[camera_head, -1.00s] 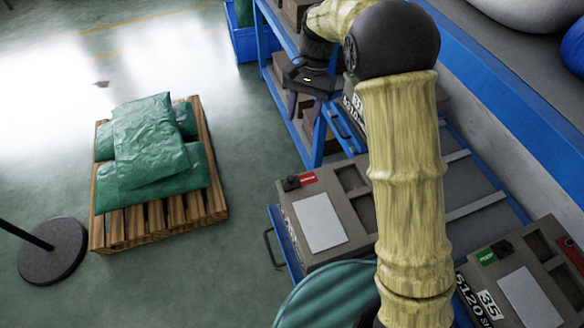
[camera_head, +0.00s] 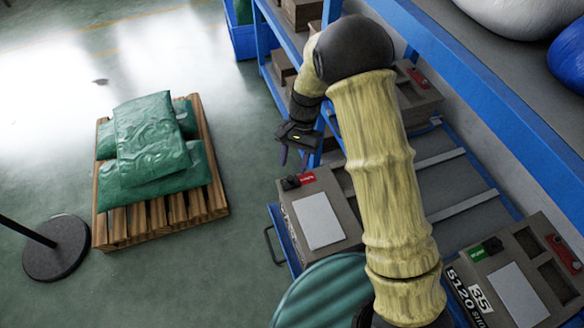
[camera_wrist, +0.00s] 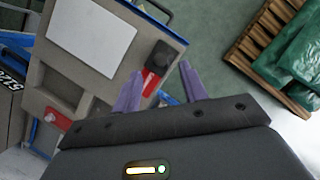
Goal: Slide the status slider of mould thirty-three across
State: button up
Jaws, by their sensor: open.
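A grey-beige mould (camera_head: 349,215) with a pale plate lies on the blue rack's pull-out shelf. Its status slider has a black knob (camera_head: 291,183) at the left end, with a red patch (camera_head: 308,179) exposed to its right. No number is readable on this mould, so I cannot tell if it is thirty-three. My gripper (camera_head: 294,160) is open, just beyond and above the knob. In the wrist view the knob (camera_wrist: 160,56) shows between the purple fingertips (camera_wrist: 161,68), with the red patch (camera_wrist: 150,84) beside the left finger. Contact cannot be told.
A mould marked 35 (camera_head: 481,298) with a green patch (camera_head: 482,251) lies at the lower right. Another mould (camera_head: 413,92) stands behind my arm. The blue rack frame (camera_head: 322,135) is close to my gripper. A pallet (camera_head: 150,230) with green sacks stands left; floor between is clear.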

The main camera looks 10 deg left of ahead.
aim_at(290, 177)
jog(key=shift+p+x, duration=0.4)
jog(key=shift+x, duration=1.55)
grip_shut()
